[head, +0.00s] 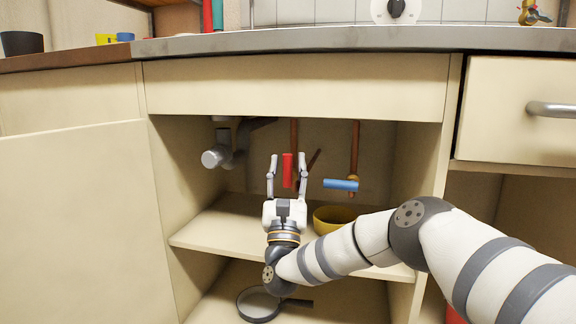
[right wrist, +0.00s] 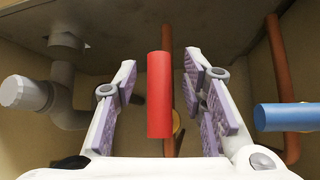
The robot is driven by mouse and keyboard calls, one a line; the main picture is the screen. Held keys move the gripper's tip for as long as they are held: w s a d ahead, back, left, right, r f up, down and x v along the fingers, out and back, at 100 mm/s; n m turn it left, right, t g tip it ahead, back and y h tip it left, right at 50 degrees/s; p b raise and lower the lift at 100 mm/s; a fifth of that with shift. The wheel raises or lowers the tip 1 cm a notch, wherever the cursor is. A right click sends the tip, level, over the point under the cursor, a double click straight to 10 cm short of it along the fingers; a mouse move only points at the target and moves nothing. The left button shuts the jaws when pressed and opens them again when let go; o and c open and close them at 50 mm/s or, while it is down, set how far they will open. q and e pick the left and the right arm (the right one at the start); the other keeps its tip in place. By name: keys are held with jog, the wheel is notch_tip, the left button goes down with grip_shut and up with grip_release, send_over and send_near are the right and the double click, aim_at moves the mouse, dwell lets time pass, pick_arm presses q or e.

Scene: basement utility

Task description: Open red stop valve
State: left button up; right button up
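The red stop valve's handle (head: 287,170) is upright under the sink, in front of a vertical copper pipe (head: 294,133). My right gripper (head: 288,158) is open, with one finger on each side of the red handle. In the right wrist view the red handle (right wrist: 159,95) stands between the padded fingers, with a visible gap on both sides. The valve body behind the handle is mostly hidden. My left gripper is in neither view.
A blue valve handle (head: 341,185) lies horizontal to the right, near a second copper pipe (head: 354,145). A grey drain pipe (head: 217,157) is at left. Cabinet walls enclose the space.

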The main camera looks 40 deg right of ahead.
jog(key=v, duration=1.1)
jog(key=shift+s, duration=0.1)
